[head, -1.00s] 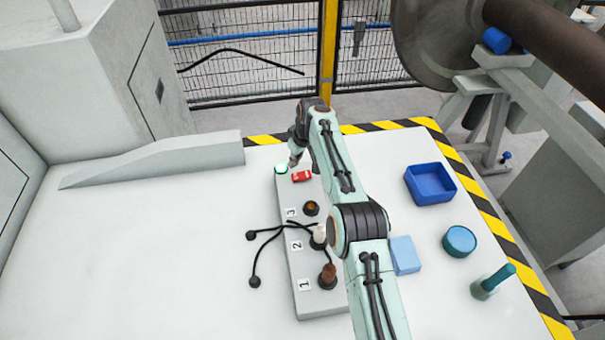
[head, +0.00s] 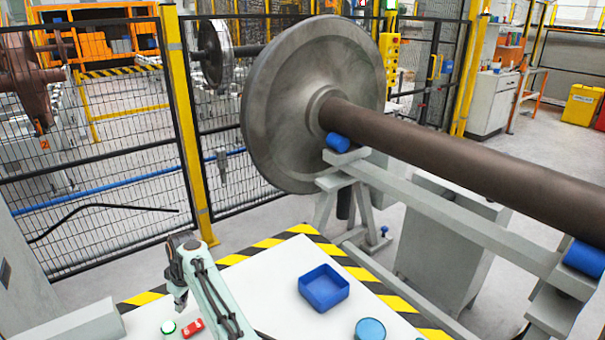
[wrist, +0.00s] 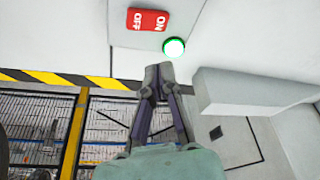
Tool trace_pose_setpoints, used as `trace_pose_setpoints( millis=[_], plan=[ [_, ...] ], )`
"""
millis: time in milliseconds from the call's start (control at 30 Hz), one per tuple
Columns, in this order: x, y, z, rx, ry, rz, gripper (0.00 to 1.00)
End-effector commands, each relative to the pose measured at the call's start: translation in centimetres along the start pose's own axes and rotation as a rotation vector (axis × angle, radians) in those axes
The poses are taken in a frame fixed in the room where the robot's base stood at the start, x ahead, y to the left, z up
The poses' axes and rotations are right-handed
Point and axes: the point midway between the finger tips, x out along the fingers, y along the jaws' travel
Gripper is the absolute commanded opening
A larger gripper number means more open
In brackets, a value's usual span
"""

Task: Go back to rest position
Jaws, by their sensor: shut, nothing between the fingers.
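My gripper (wrist: 158,80) is shut and empty in the wrist view, its fingertips together over the white table top. Past the fingertips, a green lit button (wrist: 174,48) and a red ON/OFF switch (wrist: 148,20) sit on a pale panel. In the head view my gripper (head: 181,303) hangs at the end of my arm at the lower left, near the green button (head: 168,327) and the red switch (head: 193,327). I cannot tell how high the tips are above the table.
A blue tray (head: 324,303) and a round blue container (head: 370,329) stand on the table right of my arm. Behind the striped table edge are a large wheelset (head: 290,110) on a grey stand (head: 450,215) and a mesh fence (head: 90,190).

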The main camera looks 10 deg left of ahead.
Motion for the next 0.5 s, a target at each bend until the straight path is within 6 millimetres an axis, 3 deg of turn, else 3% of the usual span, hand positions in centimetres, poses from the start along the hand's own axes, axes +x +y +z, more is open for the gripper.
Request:
trace_pose_setpoints(
  millis=[67, 133, 267, 300, 400, 500],
  plan=[
    [-2.6, 2.1, -0.2, 0.025, 0.035, 0.033, 0.00],
    [-6.4, 4.3, -0.6, 0.048, 0.084, 0.080, 0.00],
    [-16.5, 8.8, 0.6, 0.111, 0.163, 0.191, 0.00],
    [-19.8, 9.9, 1.8, 0.135, 0.173, 0.224, 0.00],
    [-27.1, 11.3, 6.0, 0.201, 0.173, 0.294, 0.00],
    [-32.8, 11.0, 11.1, 0.286, 0.156, 0.348, 0.00]
  ],
)
